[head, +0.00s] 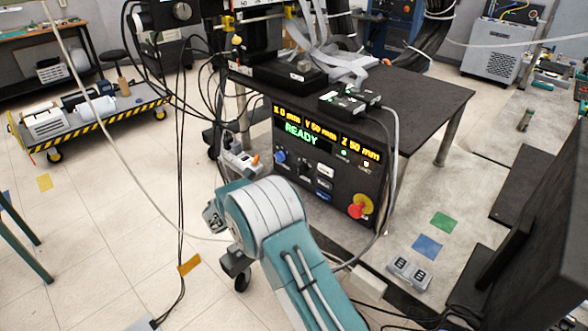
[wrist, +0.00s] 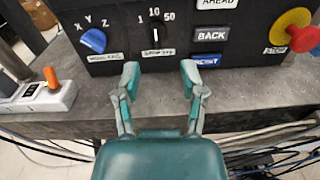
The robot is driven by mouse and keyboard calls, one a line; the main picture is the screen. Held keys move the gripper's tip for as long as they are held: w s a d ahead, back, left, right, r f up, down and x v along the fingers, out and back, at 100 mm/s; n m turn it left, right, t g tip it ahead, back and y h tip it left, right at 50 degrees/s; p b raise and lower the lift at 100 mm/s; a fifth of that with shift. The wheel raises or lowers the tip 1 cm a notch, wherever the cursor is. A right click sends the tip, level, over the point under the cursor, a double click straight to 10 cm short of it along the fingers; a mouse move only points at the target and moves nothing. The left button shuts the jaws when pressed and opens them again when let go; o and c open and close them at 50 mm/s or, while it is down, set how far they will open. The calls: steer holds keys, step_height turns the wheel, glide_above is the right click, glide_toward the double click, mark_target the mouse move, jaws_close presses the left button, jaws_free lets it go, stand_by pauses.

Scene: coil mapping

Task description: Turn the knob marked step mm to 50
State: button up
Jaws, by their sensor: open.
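The step mm knob (wrist: 160,33) is black with a white pointer line, on the black control panel (wrist: 118,68). Marks 1, 10 and 50 arc above it; the pointer looks turned up towards 10. The knob also shows small in the head view (head: 305,168). My gripper (wrist: 159,76) is open and empty in the wrist view, its two fingertips apart, below and in front of the knob, not touching it. In the head view my arm covers the gripper.
A blue X Y Z knob (wrist: 93,41) is left of the step knob. BACK (wrist: 210,36) and RESET (wrist: 207,61) buttons are right, with a red and yellow stop button (wrist: 290,32) beyond. A power strip (wrist: 38,96) lies left. The display (head: 302,135) reads READY.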

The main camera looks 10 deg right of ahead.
mark_target(298, 168)
steer(key=x, duration=1)
steer(key=shift+w+f, duration=0.2)
steer(key=shift+w, duration=0.3)
